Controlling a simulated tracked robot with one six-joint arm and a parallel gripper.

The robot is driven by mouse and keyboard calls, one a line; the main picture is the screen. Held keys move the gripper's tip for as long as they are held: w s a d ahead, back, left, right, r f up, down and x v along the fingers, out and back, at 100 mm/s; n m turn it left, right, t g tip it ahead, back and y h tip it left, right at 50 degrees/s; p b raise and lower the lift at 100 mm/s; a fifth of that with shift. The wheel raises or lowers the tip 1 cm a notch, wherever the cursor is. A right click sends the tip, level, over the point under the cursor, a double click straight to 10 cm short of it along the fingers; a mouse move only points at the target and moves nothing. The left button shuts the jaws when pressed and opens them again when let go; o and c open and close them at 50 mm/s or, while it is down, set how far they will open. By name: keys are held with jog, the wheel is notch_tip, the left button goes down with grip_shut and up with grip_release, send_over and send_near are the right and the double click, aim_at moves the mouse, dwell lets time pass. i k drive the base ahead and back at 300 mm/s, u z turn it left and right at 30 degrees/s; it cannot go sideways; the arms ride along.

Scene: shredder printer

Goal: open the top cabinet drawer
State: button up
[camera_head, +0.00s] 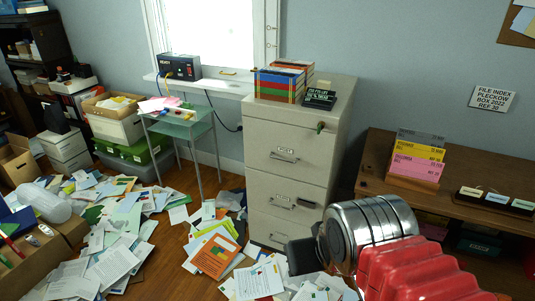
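A beige filing cabinet (338,135) stands in the middle against the wall, with several drawers stacked in its front. The top cabinet drawer (262,135) is closed, flush with the front. It has a label and a metal handle (284,157). A key or lock (320,127) with a green part sits at the upper right of the front. My gripper (302,256) shows as a dark block at the end of my silver and red arm, low in front of the cabinet. It is well below the top handle and apart from it. Its fingers cannot be made out clearly.
Books (280,83) and a small dark box (319,98) rest on the cabinet. Papers (125,215) litter the floor at left. A small glass table (183,125) stands left of the cabinet.

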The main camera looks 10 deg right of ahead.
aim_at(293, 152)
jog(key=u, duration=0.3)
jog(key=i, duration=1.3)
jog(key=u, duration=0.25)
